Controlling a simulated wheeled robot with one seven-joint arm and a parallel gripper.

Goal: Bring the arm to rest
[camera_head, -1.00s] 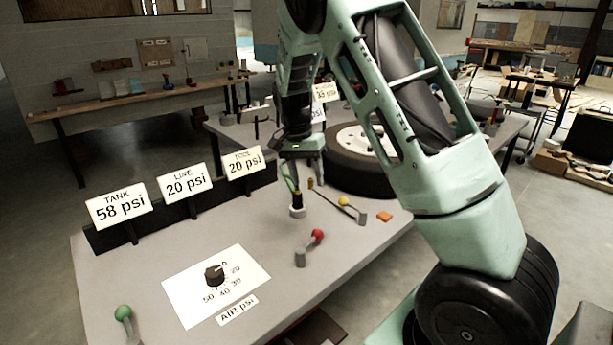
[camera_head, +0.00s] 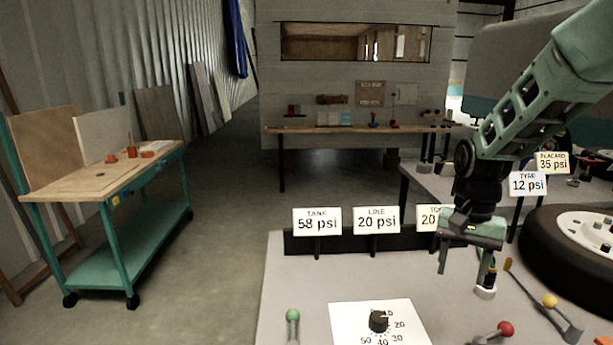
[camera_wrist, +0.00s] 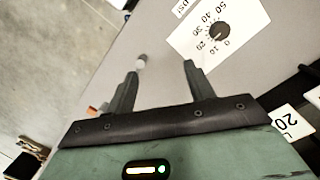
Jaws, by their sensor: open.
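My gripper (camera_head: 465,268) hangs above the grey workbench (camera_head: 300,270) at right in the head view, fingers pointing down, open and apart. In the wrist view, the gap between the fingertips (camera_wrist: 161,68) is empty. A small dark upright fitting with a pale base (camera_head: 486,290) stands on the bench by the right finger in the head view. Its pale round end seems to show near the left fingertip in the wrist view (camera_wrist: 140,62). Whether finger and fitting touch is unclear. My arm comes down from the upper right.
A pressure dial (camera_head: 378,321), green-knobbed lever (camera_head: 292,317), red-knobbed lever (camera_head: 505,328) and yellow-knobbed lever (camera_head: 550,301) are on the bench. Signs (camera_head: 317,221) stand along its back. A wheel (camera_head: 585,240) lies at right. A teal cart (camera_head: 130,245) stands left, with open floor between.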

